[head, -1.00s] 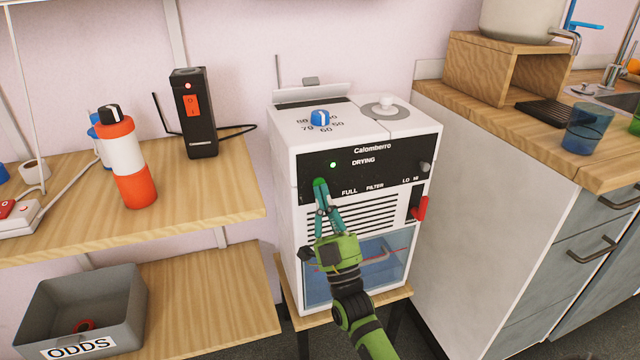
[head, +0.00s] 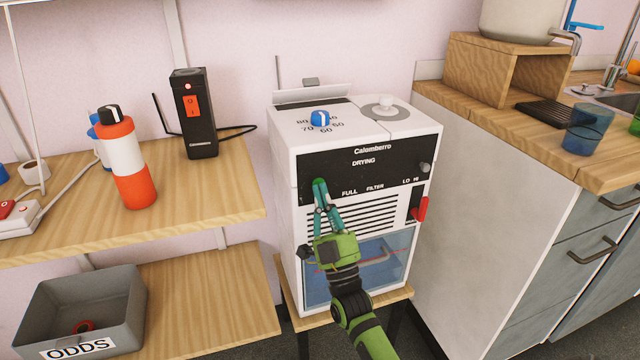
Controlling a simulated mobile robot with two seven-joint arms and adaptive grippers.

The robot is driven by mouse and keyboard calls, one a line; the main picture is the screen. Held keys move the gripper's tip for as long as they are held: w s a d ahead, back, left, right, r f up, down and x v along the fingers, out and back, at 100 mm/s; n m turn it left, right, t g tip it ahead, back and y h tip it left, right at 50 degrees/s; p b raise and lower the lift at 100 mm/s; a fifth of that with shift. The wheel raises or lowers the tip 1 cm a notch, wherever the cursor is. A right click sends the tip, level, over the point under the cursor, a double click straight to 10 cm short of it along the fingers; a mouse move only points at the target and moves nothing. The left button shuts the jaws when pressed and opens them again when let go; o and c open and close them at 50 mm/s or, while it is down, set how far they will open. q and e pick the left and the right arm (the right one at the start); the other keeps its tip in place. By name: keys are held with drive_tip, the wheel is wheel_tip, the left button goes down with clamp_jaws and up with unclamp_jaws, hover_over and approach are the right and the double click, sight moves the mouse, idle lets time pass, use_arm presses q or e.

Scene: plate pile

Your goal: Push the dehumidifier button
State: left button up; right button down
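The white dehumidifier (head: 287,215) with a black front panel (head: 385,170) marked "DRYING", "FULL" and "FILTER" stands on a small wooden stand. My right gripper (head: 319,184) is in front of the panel, its teal fingers together at their green tips and holding nothing that I can see. The tips overlap the lower left of the panel and appear to be at or very near it; contact cannot be told. The spot behind them is hidden, and I cannot make out a button there. No lamp shows lit on the panel. My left gripper is not in view.
A blue dial (head: 320,118) is on top of the dehumidifier and a red lever (head: 420,208) on its right side. Wooden shelves (head: 225,180) with a bottle (head: 130,165) and a black device (head: 195,120) are left. A counter (head: 480,110) stands close on the right.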

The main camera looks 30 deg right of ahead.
drive_tip(key=shift+s+a, duration=0.1)
drive_tip(key=shift+s, duration=0.3)
drive_tip(key=s+p, duration=0.1)
drive_tip(key=s, duration=0.2)
drive_tip(key=s+a+p, duration=0.1)
drive_tip(key=s+p, duration=0.1)
drive_tip(key=shift+s+a, duration=0.2)
drive_tip(key=shift+s, duration=0.2)
idle(1.2)
